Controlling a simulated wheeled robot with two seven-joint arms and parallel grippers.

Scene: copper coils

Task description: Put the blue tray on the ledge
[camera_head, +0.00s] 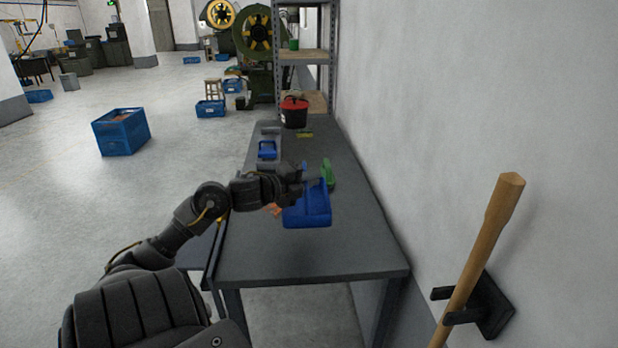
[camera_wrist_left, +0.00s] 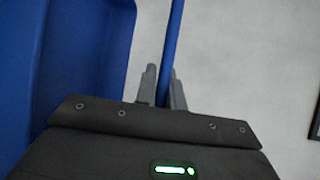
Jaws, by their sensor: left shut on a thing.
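My left gripper (camera_head: 308,178) is shut on a thin blue edge of the blue tray (camera_head: 308,212). In the left wrist view the fingers (camera_wrist_left: 162,88) pinch this edge, and the tray's wall (camera_wrist_left: 75,55) fills the left side. The tray is over the dark grey table (camera_head: 290,258); whether it touches the tabletop I cannot tell. I cannot clearly make out which surface is the ledge. My right gripper is not in view.
A green object (camera_head: 327,173) stands just behind the tray. A small copper-coloured thing (camera_head: 272,209) shows at its left. Farther back are another blue item (camera_head: 267,149) and a black-and-red bucket (camera_head: 294,112). A wall (camera_head: 450,110) borders the table's right. The near tabletop is clear.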

